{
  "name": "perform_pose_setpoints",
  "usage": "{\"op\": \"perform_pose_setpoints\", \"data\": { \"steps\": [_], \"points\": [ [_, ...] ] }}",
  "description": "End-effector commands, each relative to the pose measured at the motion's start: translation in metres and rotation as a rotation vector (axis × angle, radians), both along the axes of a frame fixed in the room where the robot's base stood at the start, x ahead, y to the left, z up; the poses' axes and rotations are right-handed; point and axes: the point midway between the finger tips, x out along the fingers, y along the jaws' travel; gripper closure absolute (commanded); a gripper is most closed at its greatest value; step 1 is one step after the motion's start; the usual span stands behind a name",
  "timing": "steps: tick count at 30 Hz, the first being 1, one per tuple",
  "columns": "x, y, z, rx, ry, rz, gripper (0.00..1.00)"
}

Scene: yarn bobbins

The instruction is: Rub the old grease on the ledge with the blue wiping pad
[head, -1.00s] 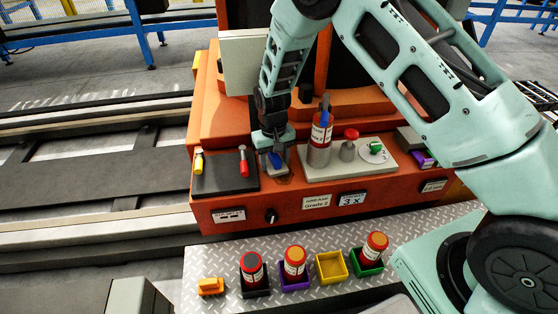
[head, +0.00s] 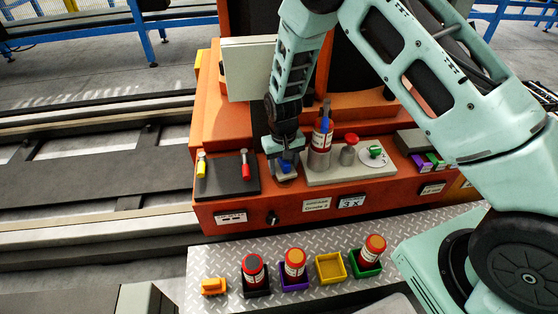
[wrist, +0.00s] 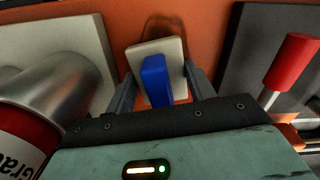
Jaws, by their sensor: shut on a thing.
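My gripper (head: 285,164) is shut on the wiping pad (head: 285,168), low over the orange ledge (head: 300,200). In the wrist view, the pad's blue handle (wrist: 155,80) sits between my fingers, with a pale pad face (wrist: 177,55) under it. A brown grease smear (wrist: 168,27) shows just beyond the pad in the wrist view; the pad hides part of it. The pad looks down at the ledge surface, but I cannot tell how firmly it touches. In the head view the smear is hidden.
A dark plate with yellow and red-handled tools (head: 246,170) lies left of my gripper. A pale plate with a red grease cartridge (head: 322,137) in a metal holder stands close on the right. Several cartridges and coloured bins (head: 330,266) stand on the tread plate in front.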

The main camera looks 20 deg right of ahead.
Motion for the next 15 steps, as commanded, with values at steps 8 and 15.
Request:
{"op": "perform_pose_setpoints", "data": {
  "steps": [8,15],
  "points": [
    [-0.023,0.006,-0.001,0.001,0.004,0.003,0.71],
    [-0.03,0.009,-0.003,0.002,0.005,0.005,0.71]
  ]
}}
